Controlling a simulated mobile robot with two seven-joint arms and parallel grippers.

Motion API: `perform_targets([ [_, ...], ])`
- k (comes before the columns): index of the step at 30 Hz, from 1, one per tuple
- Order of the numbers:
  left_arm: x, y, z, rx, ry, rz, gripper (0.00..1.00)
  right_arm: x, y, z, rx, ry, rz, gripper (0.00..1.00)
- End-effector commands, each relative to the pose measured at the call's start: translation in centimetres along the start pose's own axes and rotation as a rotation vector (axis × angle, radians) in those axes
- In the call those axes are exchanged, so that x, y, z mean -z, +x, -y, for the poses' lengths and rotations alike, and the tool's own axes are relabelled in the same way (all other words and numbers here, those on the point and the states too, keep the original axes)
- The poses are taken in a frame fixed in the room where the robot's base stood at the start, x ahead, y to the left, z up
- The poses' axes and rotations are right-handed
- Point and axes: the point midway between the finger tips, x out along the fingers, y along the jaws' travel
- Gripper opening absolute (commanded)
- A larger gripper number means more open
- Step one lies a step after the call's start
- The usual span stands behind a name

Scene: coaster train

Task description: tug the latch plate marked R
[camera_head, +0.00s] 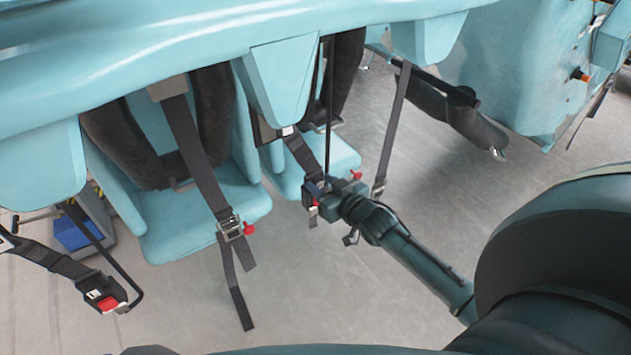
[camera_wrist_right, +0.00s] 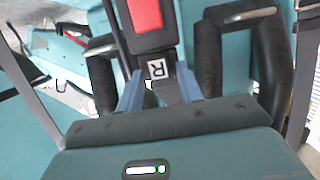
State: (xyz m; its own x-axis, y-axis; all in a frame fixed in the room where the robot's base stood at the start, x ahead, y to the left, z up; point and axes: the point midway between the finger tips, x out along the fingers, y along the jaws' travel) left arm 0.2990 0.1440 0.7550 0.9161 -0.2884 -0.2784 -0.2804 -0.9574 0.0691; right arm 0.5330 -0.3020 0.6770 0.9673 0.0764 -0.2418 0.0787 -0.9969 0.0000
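The latch plate marked R (camera_wrist_right: 158,68) shows in the right wrist view as a dark piece with a white R label, just below the buckle (camera_wrist_right: 147,15) with its red button. My right gripper (camera_wrist_right: 160,76) has one blue finger on each side of the plate, and both fingertips look close against its edges. The dark strap (camera_wrist_right: 178,90) runs down from the plate between the fingers. In the head view my right gripper (camera_head: 318,188) is at a buckle hanging by the middle seat, and hides most of the plate. My left gripper is not in view.
Teal seats (camera_head: 205,218) with dark padded restraints hang around the gripper. A loose strap with a metal buckle (camera_head: 232,228) hangs to its left, another strap (camera_head: 393,130) to its right. A buckle with a red button (camera_head: 107,301) is at the far left. The grey floor below is open.

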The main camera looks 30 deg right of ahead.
Motion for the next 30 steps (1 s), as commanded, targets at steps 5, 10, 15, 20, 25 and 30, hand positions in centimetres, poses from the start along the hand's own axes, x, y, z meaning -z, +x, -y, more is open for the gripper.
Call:
perform_targets([
  [5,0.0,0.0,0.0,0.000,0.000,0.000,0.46,-0.1,0.0,0.0,0.000,0.000,0.003,0.46],
  [10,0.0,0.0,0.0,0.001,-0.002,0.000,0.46,-0.2,0.0,0.0,0.000,0.000,0.005,0.46],
  [15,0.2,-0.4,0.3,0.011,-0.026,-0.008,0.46,-0.3,-0.9,0.0,0.000,0.001,0.008,0.46],
  [20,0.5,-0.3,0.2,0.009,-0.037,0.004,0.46,-0.2,-4.1,0.0,0.000,0.000,0.009,0.46],
  [25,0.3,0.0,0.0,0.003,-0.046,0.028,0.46,-0.1,-8.0,0.0,0.000,0.000,0.007,0.46],
  [30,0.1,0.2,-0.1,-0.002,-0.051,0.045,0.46,-0.1,-11.1,0.0,0.000,0.000,0.006,0.46],
])
